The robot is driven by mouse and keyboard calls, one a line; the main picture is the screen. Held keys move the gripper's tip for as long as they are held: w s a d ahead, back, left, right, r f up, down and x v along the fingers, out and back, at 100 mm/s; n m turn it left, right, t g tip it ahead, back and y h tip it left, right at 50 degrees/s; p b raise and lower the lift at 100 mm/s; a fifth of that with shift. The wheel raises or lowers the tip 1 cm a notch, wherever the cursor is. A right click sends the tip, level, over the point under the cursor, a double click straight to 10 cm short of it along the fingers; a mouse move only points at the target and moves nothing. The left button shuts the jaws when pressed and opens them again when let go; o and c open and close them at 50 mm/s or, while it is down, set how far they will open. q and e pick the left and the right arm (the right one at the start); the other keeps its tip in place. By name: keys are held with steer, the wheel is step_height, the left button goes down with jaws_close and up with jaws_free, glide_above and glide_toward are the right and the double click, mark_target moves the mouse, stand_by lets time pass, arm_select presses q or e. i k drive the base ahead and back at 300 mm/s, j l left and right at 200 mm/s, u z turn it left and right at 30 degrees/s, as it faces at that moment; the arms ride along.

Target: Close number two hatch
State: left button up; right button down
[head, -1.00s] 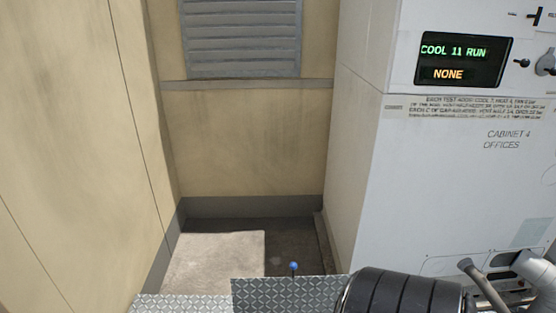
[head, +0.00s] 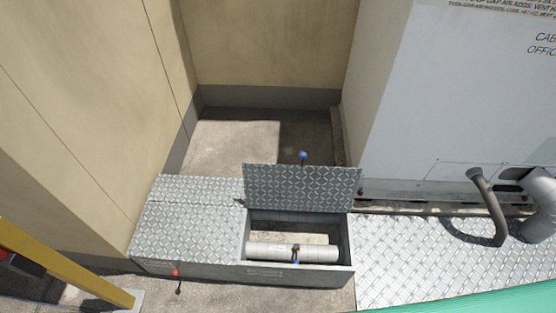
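An open hatch lid (head: 300,188) of silver tread plate stands raised behind a rectangular opening in the head view. A blue knob (head: 303,155) sits on its upper edge. Inside the opening are pale pipes (head: 280,251) with a dark fitting. To its left, a tread-plate cover (head: 185,222) lies flat, with a red knob (head: 176,272) at its front edge. I cannot read a hatch number on the front face (head: 262,272). Neither gripper is in view.
A white cabinet (head: 440,110) stands at the right, with a grey bent pipe (head: 490,205) in front. Tread plate (head: 430,262) extends right of the opening. A yellow bar (head: 70,265) is at the lower left. Beige walls enclose the back and left.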

mark_target(301, 186)
steer(key=l, duration=0.15)
steer(key=l+u, duration=0.5)
steer(key=k+l+u, duration=0.1)
steer(key=l+u, duration=0.35)
steer(key=l, duration=0.15)
